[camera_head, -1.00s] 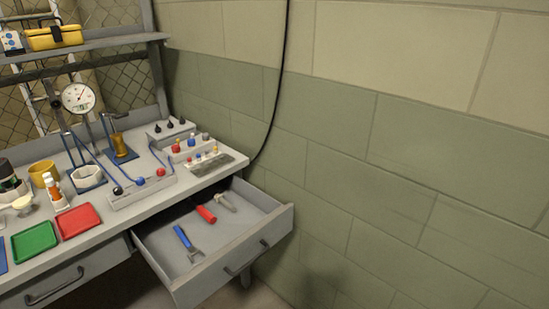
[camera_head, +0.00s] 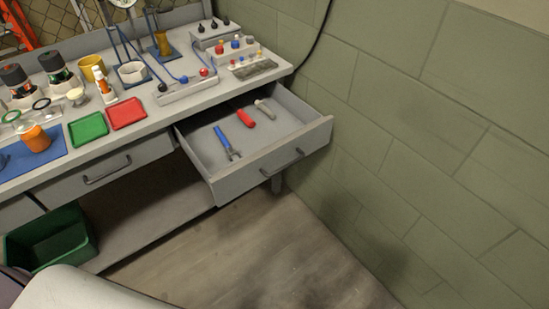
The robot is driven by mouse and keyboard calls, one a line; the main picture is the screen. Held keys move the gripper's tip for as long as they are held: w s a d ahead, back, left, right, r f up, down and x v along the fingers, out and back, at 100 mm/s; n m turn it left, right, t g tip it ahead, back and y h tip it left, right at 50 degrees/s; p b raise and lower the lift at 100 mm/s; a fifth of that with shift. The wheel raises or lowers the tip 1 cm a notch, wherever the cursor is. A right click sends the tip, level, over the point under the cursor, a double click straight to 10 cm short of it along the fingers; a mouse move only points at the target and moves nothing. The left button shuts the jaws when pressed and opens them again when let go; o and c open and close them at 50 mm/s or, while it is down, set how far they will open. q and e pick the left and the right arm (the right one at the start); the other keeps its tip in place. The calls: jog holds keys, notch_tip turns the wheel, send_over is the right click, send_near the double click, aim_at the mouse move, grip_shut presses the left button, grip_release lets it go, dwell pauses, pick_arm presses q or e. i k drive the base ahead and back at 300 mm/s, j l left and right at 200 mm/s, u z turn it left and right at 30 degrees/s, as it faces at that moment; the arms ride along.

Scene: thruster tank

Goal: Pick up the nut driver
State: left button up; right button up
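An open grey drawer (camera_head: 283,158) sticks out from the right end of the workbench. Three hand tools lie in it. One has a red handle (camera_head: 245,118) and lies in the middle; I cannot tell for sure that it is the nut driver. To its left lies a blue-handled tool (camera_head: 221,136) with a grey head pointing to the drawer front. To its right, near the back, lies a pale grey tool (camera_head: 264,109). Neither of my grippers is in view.
The bench top (camera_head: 208,89) holds a red tray (camera_head: 126,113), a green tray (camera_head: 88,129), bottles and several fittings. A shut drawer (camera_head: 106,165) is to the left. A green bin (camera_head: 50,240) stands below. The floor before the open drawer is clear; a block wall is at right.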

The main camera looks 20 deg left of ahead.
aim_at(240, 112)
jog(key=j+z, duration=0.2)
jog(key=j, duration=0.2)
jog(key=k+j+z, duration=0.1)
jog(key=j+z, duration=0.15)
jog(key=j, duration=0.15)
jog(key=k+j+z, duration=0.2)
jog(key=j, duration=0.2)
jog(key=j+z, duration=0.25)
jog(key=j, duration=0.15)
jog(key=k+j+z, duration=0.2)
jog(key=j, duration=0.15)
jog(key=i, duration=0.05)
